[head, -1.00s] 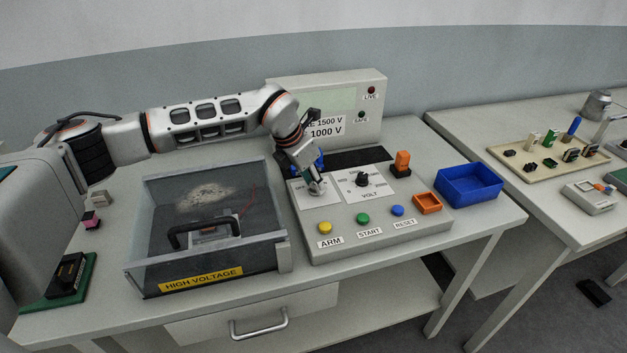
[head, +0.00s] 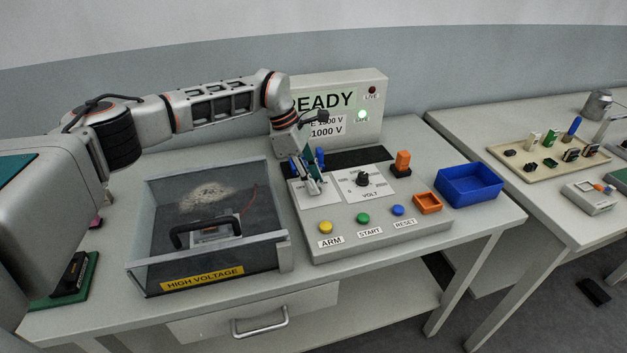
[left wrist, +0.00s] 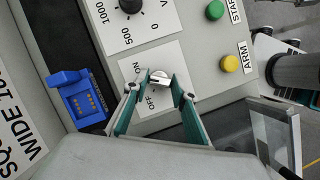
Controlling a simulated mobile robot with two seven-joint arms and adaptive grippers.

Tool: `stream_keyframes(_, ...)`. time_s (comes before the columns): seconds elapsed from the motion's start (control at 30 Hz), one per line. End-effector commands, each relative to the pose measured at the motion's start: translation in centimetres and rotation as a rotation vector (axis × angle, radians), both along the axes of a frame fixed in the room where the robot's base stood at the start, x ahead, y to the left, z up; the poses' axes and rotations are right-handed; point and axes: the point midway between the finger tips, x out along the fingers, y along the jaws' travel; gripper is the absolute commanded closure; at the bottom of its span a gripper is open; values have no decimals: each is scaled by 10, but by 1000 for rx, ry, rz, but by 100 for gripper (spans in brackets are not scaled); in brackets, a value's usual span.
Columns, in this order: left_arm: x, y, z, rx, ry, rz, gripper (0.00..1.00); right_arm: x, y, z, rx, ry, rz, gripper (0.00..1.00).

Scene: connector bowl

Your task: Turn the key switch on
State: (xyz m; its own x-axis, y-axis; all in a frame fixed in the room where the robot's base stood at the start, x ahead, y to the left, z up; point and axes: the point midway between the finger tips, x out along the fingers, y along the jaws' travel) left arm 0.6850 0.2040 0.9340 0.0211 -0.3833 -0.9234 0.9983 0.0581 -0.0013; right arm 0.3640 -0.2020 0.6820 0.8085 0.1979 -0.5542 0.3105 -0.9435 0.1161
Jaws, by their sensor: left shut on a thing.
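The key switch's metal key (left wrist: 160,79) shows between the fingertips in the left wrist view. Its white plate (left wrist: 171,57) carries ON and OFF labels. My left gripper (left wrist: 159,82) is shut on the key, one teal finger on each side. In the head view my left gripper (head: 314,187) points down at the left plate of the control panel (head: 345,222) and hides the key there. I cannot tell exactly which label the key points to. The display (head: 330,105) reads READY, and the green SAFE lamp (head: 362,115) is lit. The LIVE lamp (head: 372,90) is dark.
A VOLT knob (head: 362,179) is right of the key plate, with yellow (head: 326,227), green (head: 363,218) and blue (head: 397,211) buttons in front. A clear-walled HIGH VOLTAGE box (head: 200,279) stands left. A blue bin (head: 470,186) stands right. A blue socket (left wrist: 78,97) is close to the gripper.

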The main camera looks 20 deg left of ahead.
Motion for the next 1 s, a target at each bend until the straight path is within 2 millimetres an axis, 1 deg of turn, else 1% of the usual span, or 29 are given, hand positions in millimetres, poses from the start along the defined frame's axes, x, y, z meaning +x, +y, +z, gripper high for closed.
stream_keyframes(0.2, 2, 0, -2, 1, -1, -141, 95, -1, 0, -9, 0, 3, 0, 100)
stream_keyframes(0.4, 2, 0, -1, 2, -1, -222, 95, -2, 0, -14, 0, 4, 0, 100)
stream_keyframes(0.6, 2, 0, -1, 3, -1, -258, 95, -2, 0, -16, 0, 5, 0, 100)
stream_keyframes(1.0, 1, 0, -1, 3, -1, -266, 95, -2, 0, -16, -1, 6, 0, 100)
